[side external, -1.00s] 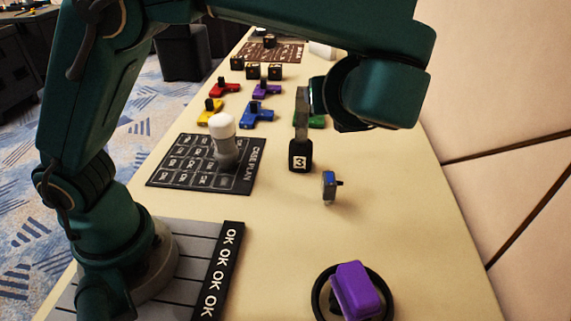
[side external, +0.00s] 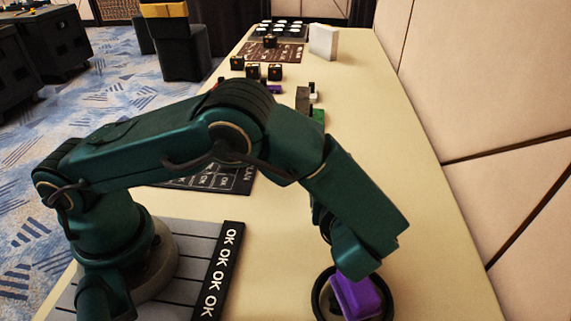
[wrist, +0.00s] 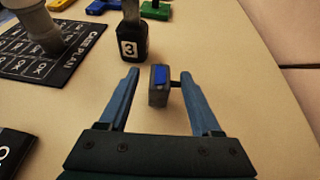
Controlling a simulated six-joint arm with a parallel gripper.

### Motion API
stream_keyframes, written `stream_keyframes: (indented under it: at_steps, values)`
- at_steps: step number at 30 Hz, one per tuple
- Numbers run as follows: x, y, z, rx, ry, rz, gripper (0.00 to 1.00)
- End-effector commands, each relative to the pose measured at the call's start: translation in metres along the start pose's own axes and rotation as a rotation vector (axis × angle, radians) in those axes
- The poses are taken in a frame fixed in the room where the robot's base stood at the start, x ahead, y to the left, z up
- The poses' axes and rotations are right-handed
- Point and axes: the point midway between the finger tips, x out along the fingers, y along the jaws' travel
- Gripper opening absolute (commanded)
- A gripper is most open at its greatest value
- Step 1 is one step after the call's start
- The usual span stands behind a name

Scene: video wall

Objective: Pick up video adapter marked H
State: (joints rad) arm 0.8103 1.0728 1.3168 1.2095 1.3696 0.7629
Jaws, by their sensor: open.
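A small grey adapter (wrist: 158,94) with a blue top and a short dark plug on its right side stands on the cream table in the wrist view. No letter is readable on it, so I cannot tell whether it is marked H. My gripper (wrist: 159,74) is open, with one blue finger on each side of the adapter in the picture. I see no contact, and cannot tell how high the fingers are above the table. In the side external view my arm hides the adapter and the fingers.
A dark case-plan board (wrist: 62,72) with a grey post lies left. In the side external view, a purple piece (side external: 358,297) sits in a round black holder near the front, and a white block (side external: 323,42) stands at the back.

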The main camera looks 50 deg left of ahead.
Motion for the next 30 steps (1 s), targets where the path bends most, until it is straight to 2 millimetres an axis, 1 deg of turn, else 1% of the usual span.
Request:
stream_keyframes:
  at_steps: [3, 9, 13, 19, 20, 21, 23, 24, 30]
  values:
    - [0.017, 0.001, 0.001, 0.0, 0.001, 0.005, 0.65]
    - [0.038, 0.001, 0.001, -0.001, 0.0, 0.004, 0.65]
    - [0.042, 0.001, 0.001, -0.001, 0.001, 0.002, 0.65]
    - [0.042, 0.001, 0.001, 0.0, 0.001, 0.001, 0.65]
    - [0.042, 0.001, 0.001, 0.0, 0.001, 0.001, 0.54]
    - [0.042, 0.001, 0.001, 0.0, 0.001, 0.001, 0.38]
    - [0.042, 0.001, 0.001, 0.0, 0.001, 0.001, 0.15]
    - [0.042, 0.001, 0.001, 0.0, 0.001, 0.001, 0.0]
    - [0.042, 0.001, 0.001, 0.0, 0.001, 0.001, 0.0]
